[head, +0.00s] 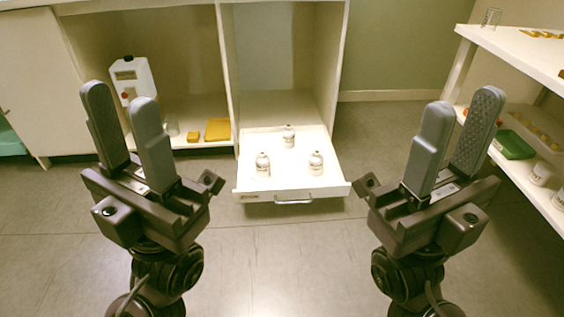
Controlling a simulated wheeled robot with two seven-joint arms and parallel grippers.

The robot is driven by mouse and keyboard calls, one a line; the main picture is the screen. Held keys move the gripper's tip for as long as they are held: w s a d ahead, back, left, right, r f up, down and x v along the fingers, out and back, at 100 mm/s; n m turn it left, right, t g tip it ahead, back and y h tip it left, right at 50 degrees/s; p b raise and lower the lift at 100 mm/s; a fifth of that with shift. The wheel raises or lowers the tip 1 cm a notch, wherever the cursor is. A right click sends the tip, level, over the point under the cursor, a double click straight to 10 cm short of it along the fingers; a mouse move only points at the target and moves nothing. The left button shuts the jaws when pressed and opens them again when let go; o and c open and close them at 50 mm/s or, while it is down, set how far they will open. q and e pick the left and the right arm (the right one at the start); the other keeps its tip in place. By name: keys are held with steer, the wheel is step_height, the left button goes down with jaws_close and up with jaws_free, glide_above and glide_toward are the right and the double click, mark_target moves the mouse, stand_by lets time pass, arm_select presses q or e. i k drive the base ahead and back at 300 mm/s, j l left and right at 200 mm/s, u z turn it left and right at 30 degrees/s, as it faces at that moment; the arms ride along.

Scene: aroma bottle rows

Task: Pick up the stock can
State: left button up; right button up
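A white can (134,73) with a dark label and a small red part stands upright in the open cabinet bay at the left; I take it to be the stock can. My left gripper (120,97) is in front of it in the picture and hides its lower part. The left fingers are apart with nothing held between them. My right gripper (462,101) is at the right, far from the can, with its fingers also apart and empty.
A pulled-out drawer (255,190) holds three small labelled bottles (289,137). A clear glass (171,126) and yellow items (217,129) stand right of the can. A white shelf unit (525,50) with a green tray (513,145) is at the right. The middle floor is clear.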

mark_target(262, 160)
steer(key=i+j+z, duration=0.25)
steer(key=z, duration=0.2)
steer(key=i+j+z, duration=0.2)
steer(key=j+z, duration=0.25)
steer(key=i+j, duration=0.15)
steer(key=j, duration=0.25)
steer(key=i+j+z, duration=0.1)
steer(key=j, duration=0.3)
steer(key=i+j, duration=0.2)
steer(key=j, duration=0.25)
steer(key=i+j+z, duration=0.1)
steer(key=j, duration=0.3)
steer(key=i+j+z, duration=0.1)
steer(key=j, duration=0.35)
steer(key=i+j, duration=0.2)
steer(key=j, duration=0.25)
steer(key=i+j+z, duration=0.1)
steer(key=j, duration=0.35)
